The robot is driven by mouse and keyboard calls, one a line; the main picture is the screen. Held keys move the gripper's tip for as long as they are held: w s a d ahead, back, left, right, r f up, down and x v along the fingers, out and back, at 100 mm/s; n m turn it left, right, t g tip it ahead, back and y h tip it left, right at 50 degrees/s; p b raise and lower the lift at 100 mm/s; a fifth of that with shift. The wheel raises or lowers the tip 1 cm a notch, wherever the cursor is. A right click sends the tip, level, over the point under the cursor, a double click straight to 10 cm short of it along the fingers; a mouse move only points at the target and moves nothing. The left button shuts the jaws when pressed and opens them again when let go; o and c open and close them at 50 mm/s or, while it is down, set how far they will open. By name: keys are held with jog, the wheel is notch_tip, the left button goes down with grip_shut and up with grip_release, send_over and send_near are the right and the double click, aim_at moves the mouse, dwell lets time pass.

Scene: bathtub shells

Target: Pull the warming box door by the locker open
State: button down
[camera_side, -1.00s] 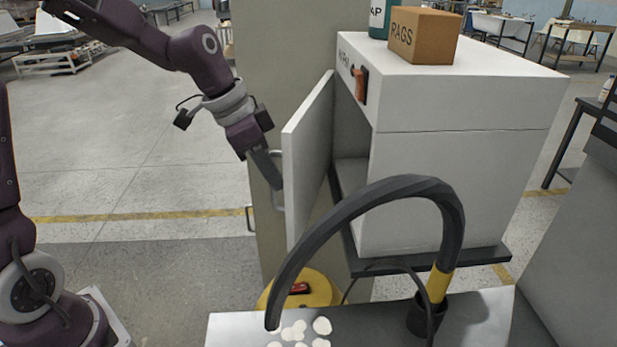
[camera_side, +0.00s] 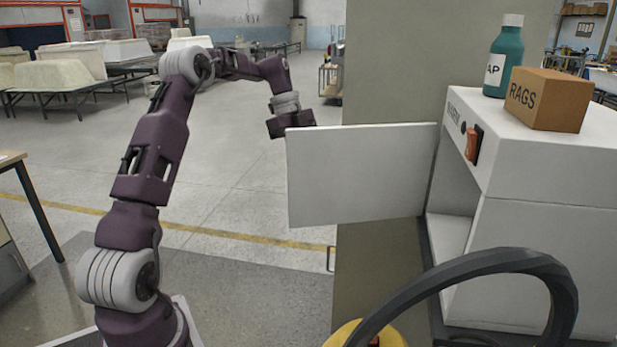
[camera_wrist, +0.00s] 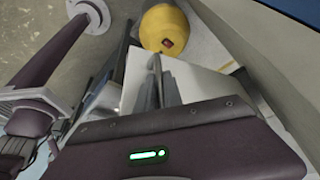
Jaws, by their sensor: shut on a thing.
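The warming box (camera_side: 545,185) is a white cabinet at the right of the side view, with an orange switch on its front. Its white door (camera_side: 355,178) stands swung wide out to the left, so the dark-edged opening and part of the inside show. My gripper (camera_side: 290,125) is at the door's free edge, on its far side; the door hides the fingers there. In the wrist view, my gripper's fingers (camera_wrist: 160,85) are shut together at the door (camera_wrist: 195,82), apparently on its handle, which the fingers mostly hide.
A tall grey-green locker (camera_side: 380,262) stands behind the door. A RAGS carton (camera_side: 547,98) and a teal bottle (camera_side: 505,60) stand on the box. The floor left of the door is open.

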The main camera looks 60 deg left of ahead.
jog(key=shift+w+a, duration=0.65)
jog(key=shift+a, duration=0.25)
jog(key=shift+w+a, duration=0.65)
jog(key=shift+a, duration=0.2)
jog(key=c, duration=1.5)
grip_release()
